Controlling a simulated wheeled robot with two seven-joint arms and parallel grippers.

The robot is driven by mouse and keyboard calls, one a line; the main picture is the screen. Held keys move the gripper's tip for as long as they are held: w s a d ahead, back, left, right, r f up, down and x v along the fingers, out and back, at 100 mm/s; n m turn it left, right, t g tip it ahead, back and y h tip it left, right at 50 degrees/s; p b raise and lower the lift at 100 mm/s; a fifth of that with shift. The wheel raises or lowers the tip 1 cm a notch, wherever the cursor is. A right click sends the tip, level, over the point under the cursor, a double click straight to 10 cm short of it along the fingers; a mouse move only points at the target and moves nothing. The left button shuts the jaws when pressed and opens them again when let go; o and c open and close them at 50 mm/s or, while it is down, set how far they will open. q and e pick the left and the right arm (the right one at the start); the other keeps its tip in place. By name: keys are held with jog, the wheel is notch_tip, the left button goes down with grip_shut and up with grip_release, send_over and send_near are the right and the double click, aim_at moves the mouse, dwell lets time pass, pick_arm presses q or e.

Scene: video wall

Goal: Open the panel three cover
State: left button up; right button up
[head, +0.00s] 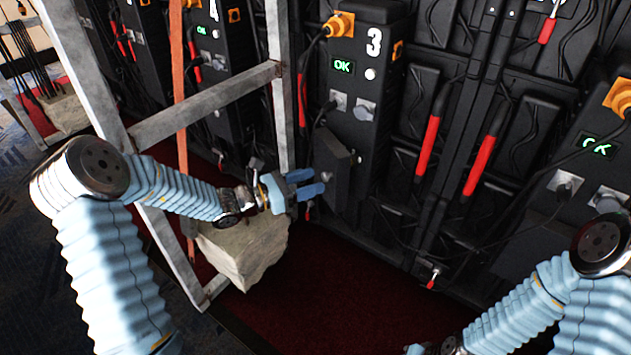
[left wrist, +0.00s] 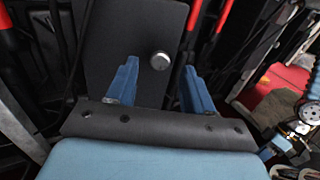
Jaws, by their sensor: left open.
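Panel three (head: 358,75) is a tall black unit marked with a white 3 and a green OK display. In the left wrist view the cover (left wrist: 125,35) carries a round silver knob (left wrist: 160,61). My left gripper (head: 318,182) is open at the cover, its blue fingers pointing at it. In the left wrist view the knob appears between the fingertips; I cannot tell whether they touch it. My right gripper (head: 420,349) only partly shows at the bottom edge.
A grey metal frame (head: 205,102) with an orange strap (head: 180,90) stands at left, close to my left arm. A stone-like block (head: 245,250) lies below my left gripper. Red-handled levers (head: 428,145) and cables line the wall at right. The red floor (head: 330,295) ahead is clear.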

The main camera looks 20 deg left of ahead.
pick_arm(q)
jog(key=shift+x, duration=1.1)
grip_shut()
